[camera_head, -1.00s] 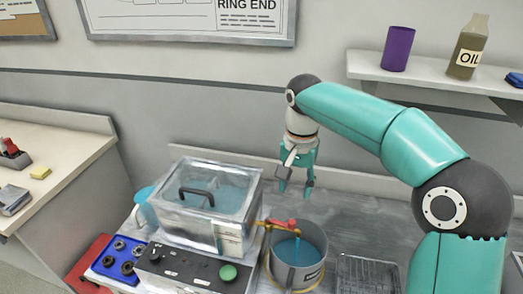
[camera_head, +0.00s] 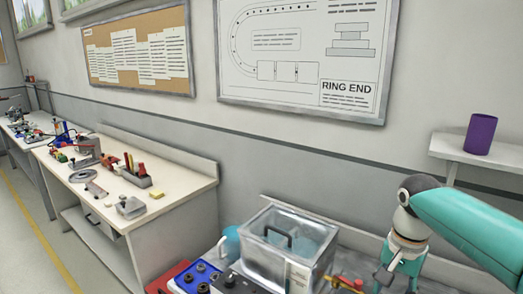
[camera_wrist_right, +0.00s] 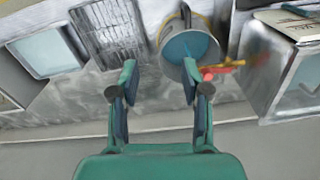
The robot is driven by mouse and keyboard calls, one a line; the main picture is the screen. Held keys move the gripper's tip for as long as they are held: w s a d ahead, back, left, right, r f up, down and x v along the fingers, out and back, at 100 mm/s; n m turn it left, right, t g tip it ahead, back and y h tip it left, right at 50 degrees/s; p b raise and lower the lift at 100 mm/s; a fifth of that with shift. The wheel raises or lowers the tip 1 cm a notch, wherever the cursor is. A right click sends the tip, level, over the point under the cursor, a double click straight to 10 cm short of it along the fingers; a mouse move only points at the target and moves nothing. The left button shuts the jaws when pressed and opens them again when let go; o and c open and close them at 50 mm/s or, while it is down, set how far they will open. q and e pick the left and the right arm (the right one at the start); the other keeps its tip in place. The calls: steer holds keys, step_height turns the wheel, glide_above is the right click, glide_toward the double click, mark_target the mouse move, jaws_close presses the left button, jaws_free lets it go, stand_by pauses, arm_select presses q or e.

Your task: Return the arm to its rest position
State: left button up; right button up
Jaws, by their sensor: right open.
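My right arm (camera_head: 475,222), teal with dark joints, comes in from the right edge in the head view. Its gripper (camera_head: 388,284) points down at the bottom, to the right of the clear-lidded tank (camera_head: 270,258), with its tips near or past the frame edge. In the right wrist view the gripper (camera_wrist_right: 159,82) has its two teal fingers spread apart with nothing between them. A grey pot (camera_wrist_right: 183,24) with blue liquid lies beyond the fingertips. My left gripper is not in view.
A red-and-yellow valve handle (camera_head: 345,284) is by the pot. The tank also shows in the wrist view (camera_wrist_right: 295,75), right; a wire rack (camera_wrist_right: 108,30) is left. A purple cup (camera_head: 480,134) stands on the wall shelf (camera_head: 455,153). A cluttered bench (camera_head: 185,188) runs along the left.

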steer(key=s+a+f+n+g+y, duration=0.15)
steer(key=s+f, duration=0.25)
steer(key=f, duration=0.7)
steer(key=s+a+f+m+g+h, duration=0.1)
steer(key=s+a+f+g, duration=0.2)
steer(key=f, duration=0.8)
steer(key=s+a+f+n+t+y, duration=0.1)
steer(key=s+a+f+n+y, duration=0.1)
steer(key=s+a+f, duration=0.5)
steer(key=s+a+f+n+y, duration=0.2)
steer(key=s+a+f, duration=0.1)
steer(key=s+f, duration=0.75)
steer(key=w+t, duration=0.1)
steer(key=w+n+t, duration=0.2)
steer(key=w+t, duration=0.1)
steer(key=shift+d+n+h, duration=0.25)
steer(key=shift+d, duration=0.1)
